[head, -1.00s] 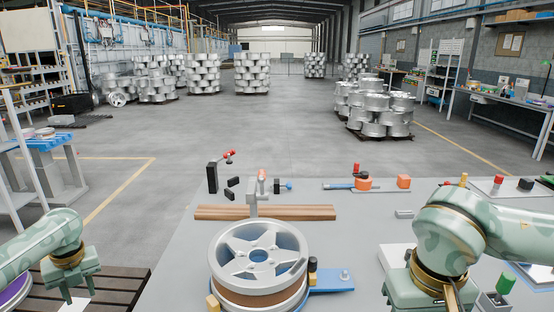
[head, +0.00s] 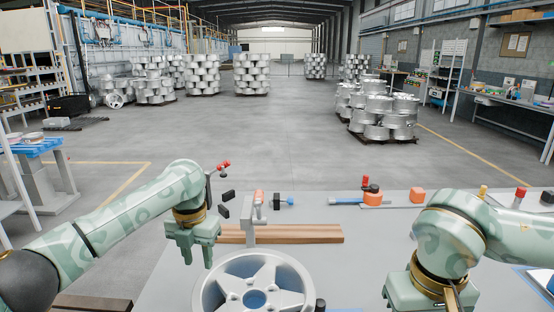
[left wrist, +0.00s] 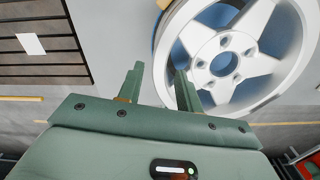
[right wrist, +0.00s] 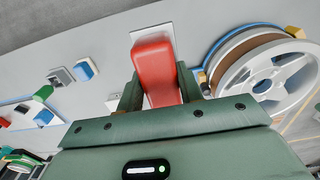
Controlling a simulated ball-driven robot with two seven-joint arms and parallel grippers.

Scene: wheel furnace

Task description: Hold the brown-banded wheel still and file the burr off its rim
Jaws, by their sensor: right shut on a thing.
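The wheel (head: 278,297) is silver with spokes and lies flat at the bottom of the head view, its near side cut off. Its brown band (left wrist: 160,28) barely shows in the left wrist view and is clear in the right wrist view (right wrist: 240,45). I cannot make out the burr. My left gripper (head: 197,256) is open and empty, fingers down, above and left of the wheel's far rim; its spread fingers also show in the left wrist view (left wrist: 160,88). My right gripper (right wrist: 158,95) is shut on a red handle (right wrist: 155,70), seemingly the file's, to the right of the wheel.
A wooden board (head: 300,234) with a grey upright bracket (head: 249,222) lies behind the wheel. A dark slatted pallet (left wrist: 40,40) is left of the table. The table between wheel and right arm is mostly clear.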

